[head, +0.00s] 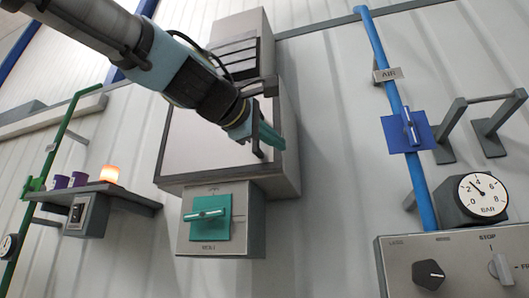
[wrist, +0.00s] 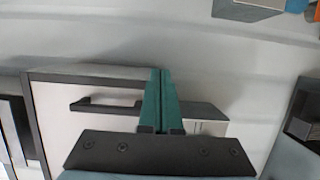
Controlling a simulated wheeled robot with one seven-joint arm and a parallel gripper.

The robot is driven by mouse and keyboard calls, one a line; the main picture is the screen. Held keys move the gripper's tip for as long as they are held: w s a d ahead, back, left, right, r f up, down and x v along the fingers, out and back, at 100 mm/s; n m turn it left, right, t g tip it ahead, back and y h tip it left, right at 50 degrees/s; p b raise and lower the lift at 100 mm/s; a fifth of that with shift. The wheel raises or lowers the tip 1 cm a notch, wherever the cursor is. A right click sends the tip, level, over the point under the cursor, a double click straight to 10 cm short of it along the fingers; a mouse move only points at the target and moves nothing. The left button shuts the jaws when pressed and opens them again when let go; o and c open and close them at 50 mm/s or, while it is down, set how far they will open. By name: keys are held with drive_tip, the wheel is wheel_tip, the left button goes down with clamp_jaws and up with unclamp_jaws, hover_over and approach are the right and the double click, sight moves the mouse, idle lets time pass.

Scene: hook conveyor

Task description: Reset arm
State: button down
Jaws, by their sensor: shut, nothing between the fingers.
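My gripper (head: 268,136) is in front of the grey wall cabinet (head: 178,160) in the head view, near the cabinet's right side. Its teal fingers are together with nothing between them. In the wrist view the fingers of my gripper (wrist: 160,98) lie side by side in front of a cabinet face with a dark handle (wrist: 104,104). My arm comes in from the top left and hides part of the cabinet. Whether the fingers touch the cabinet cannot be told.
Below the cabinet is a box with a teal rotary switch (head: 208,216). A shelf (head: 118,190) with a glowing orange lamp (head: 109,174) is at left. At right are a blue pipe (head: 397,100) with a blue valve (head: 408,132), a pressure gauge (head: 482,195) and a control panel (head: 455,262).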

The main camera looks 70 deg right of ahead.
drive_tip(key=w+f+n+t+y, duration=0.1)
drive_tip(key=w+f+t+y, duration=0.15)
drive_tip(key=w+f, duration=0.75)
drive_tip(key=w+f+t+y, duration=0.1)
drive_tip(key=w+f+t, duration=0.3)
drive_tip(key=w+f, duration=0.6)
drive_tip(key=w+a+f+t+y, duration=0.1)
drive_tip(key=w+a+f+y, duration=0.1)
drive_tip(key=w+a+f, duration=0.4)
drive_tip(key=w+a+f+t+y, duration=0.1)
drive_tip(key=w+a+f, duration=0.3)
drive_tip(key=w, duration=0.5)
drive_tip(key=w+a+f+t+y, duration=0.1)
drive_tip(key=w+a+f+y, duration=0.15)
drive_tip(key=w+f, duration=0.4)
drive_tip(key=w+a+f+n+y, duration=0.1)
drive_tip(key=w+a+f+y, duration=0.25)
drive_tip(key=a+f, duration=0.65)
drive_tip(key=w+a+f+y, duration=0.2)
drive_tip(key=w+a+f, duration=0.35)
drive_tip(key=a, duration=0.85)
drive_tip(key=s+a+f+g+y, duration=0.1)
drive_tip(key=s+a+f, duration=0.4)
drive_tip(key=a, duration=0.4)
drive_tip(key=s+a+f+g+y, duration=0.1)
drive_tip(key=s+a+f, duration=0.4)
drive_tip(key=a, duration=0.4)
drive_tip(key=shift+s+a+f+g, duration=0.25)
drive_tip(key=shift+a+f+g, duration=0.15)
drive_tip(key=shift+f, duration=0.35)
